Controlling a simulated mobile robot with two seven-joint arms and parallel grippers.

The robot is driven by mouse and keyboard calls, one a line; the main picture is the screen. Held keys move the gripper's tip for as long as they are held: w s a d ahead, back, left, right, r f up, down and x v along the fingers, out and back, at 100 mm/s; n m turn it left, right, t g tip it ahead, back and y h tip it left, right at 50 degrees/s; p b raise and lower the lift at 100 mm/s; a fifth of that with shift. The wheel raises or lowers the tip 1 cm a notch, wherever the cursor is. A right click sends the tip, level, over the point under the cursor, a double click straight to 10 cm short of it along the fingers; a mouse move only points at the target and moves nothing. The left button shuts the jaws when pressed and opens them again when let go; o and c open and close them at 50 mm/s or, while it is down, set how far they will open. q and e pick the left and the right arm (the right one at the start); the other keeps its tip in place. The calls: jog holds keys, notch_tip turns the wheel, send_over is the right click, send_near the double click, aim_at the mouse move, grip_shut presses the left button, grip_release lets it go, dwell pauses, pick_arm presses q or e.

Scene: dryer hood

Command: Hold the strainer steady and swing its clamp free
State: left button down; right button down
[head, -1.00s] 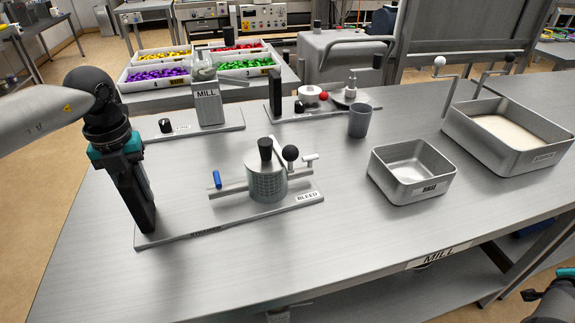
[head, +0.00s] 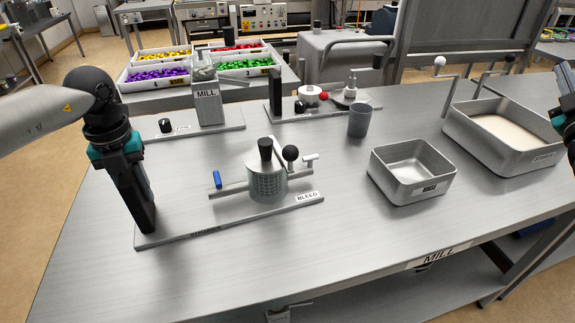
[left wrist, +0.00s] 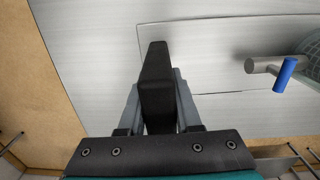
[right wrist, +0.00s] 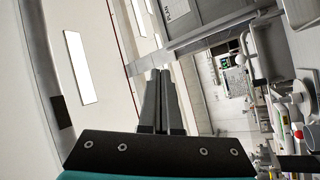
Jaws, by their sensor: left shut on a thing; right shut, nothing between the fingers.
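The strainer (head: 267,187) is a grey perforated cylinder with a lid and black top knob. It stands upright on a flat base plate (head: 240,225) labelled STRAINER. A clamp arm with a black ball (head: 290,153) lies across its top. A blue-tipped lever (head: 217,179) sticks out at its left; it also shows in the left wrist view (left wrist: 285,75). My left gripper (head: 132,180) is shut on the black upright handle (left wrist: 155,85) at the plate's left end. My right gripper (right wrist: 157,85) is shut and empty, raised at the right edge of the head view, away from the strainer.
A grey cup (head: 359,121) and an empty metal tray (head: 415,188) stand right of the strainer. A larger tray (head: 535,160) of pale material is further right. A mill (head: 208,105) and another plate-mounted device (head: 310,95) stand behind. The front bench surface is clear.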

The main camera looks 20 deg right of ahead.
jog(key=w+a+f+n+y, duration=0.2)
jog(key=a+n+y, duration=0.2)
jog(key=a, duration=0.4)
jog(key=w+a+f+n+t+y, duration=0.1)
jog(key=w+a+f+n+y, duration=0.25)
jog(key=a, duration=0.55)
jog(key=w+a+f+n+y, duration=0.1)
jog(key=w+a+n+y, duration=0.1)
jog(key=a+n+y, duration=0.5)
jog(key=s+a+f+n+g+y, duration=0.2)
jog(key=s+a+f+n, duration=0.15)
jog(key=a, duration=0.55)
jog(key=s+a+f+n+g+y, duration=0.2)
jog(key=s+a+y, duration=0.15)
jog(key=a, duration=0.55)
jog(key=s+a+f+n+g+y, duration=0.1)
jog(key=s+a+f+n+g, duration=0.15)
jog(key=s+a, duration=0.45)
jog(key=shift+w+a+t, duration=0.55)
jog(key=shift+w+a, duration=3.5)
jog(key=shift+w, duration=1.15)
jog(key=shift+w+d, duration=0.25)
jog(key=shift+d, duration=0.75)
jog(key=shift+w+d, duration=0.2)
jog(key=shift+d, duration=0.75)
jog(key=shift+d, duration=0.1)
jog(key=shift+d+f, duration=0.1)
jog(key=shift+d, duration=0.35)
